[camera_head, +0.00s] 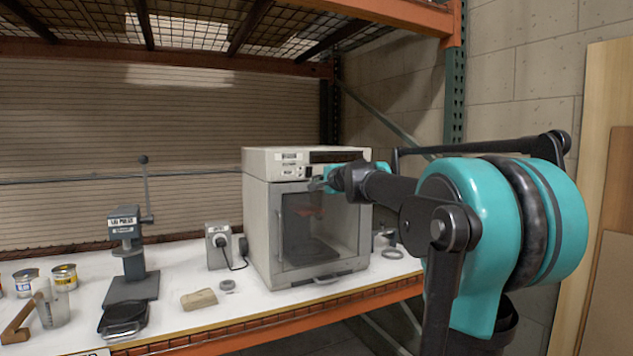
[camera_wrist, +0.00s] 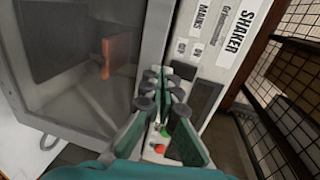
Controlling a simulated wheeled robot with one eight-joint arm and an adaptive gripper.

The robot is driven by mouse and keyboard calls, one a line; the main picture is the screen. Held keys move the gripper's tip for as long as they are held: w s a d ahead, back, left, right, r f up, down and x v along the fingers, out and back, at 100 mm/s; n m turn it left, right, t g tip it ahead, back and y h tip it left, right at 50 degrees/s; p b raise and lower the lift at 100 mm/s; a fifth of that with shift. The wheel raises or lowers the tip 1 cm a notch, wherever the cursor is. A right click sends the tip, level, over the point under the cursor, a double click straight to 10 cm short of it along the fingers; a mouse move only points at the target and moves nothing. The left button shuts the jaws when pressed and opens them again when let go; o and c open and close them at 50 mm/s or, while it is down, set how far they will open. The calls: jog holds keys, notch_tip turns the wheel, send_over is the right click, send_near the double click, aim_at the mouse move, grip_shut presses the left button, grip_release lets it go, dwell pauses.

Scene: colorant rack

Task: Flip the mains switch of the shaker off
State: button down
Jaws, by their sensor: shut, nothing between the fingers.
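The shaker (camera_head: 259,225) is a pale box with a glazed front door and a control panel along its top. My gripper (camera_head: 317,184) is at the upper front of the shaker, close to the panel. A green and a red button show between the finger links.
A grey socket box (camera_head: 219,245) with a plugged cord stands left of the shaker. A lid press (camera_head: 128,262), cans (camera_head: 64,275) and a tan block (camera_head: 199,299) are further left. An orange rack beam (camera_head: 400,12) runs overhead, with an upright at right.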

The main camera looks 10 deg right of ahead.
jog(key=s+d+f, duration=0.1)
jog(key=s+d, duration=0.2)
jog(key=s, duration=0.6)
jog(key=shift+s+f, duration=0.3)
jog(key=shift+f, duration=0.1)
jog(key=shift+d, duration=0.1)
jog(key=s+a+f+n+g, duration=0.2)
jog(key=s+f+n, duration=0.15)
jog(key=f, duration=0.55)
jog(key=s+a+f+n+g, duration=0.1)
jog(key=s+f+n+g, duration=0.15)
jog(key=s+f, duration=0.45)
jog(key=s+a+f+n+g, duration=0.2)
jog(key=s+f+n, duration=0.1)
jog(key=f, duration=0.9)
jog(key=s+d+f+n+g+h, duration=0.2)
jog(key=s+d+f, duration=0.1)
jog(key=s+f, duration=0.6)
jog(key=s+d+f+n+g+h, duration=0.2)
jog(key=s+d+f+n+h, duration=0.1)
jog(key=s+f, duration=0.6)
jog(key=shift+s+d+f, duration=0.15)
jog(key=shift+d+f, duration=0.3)
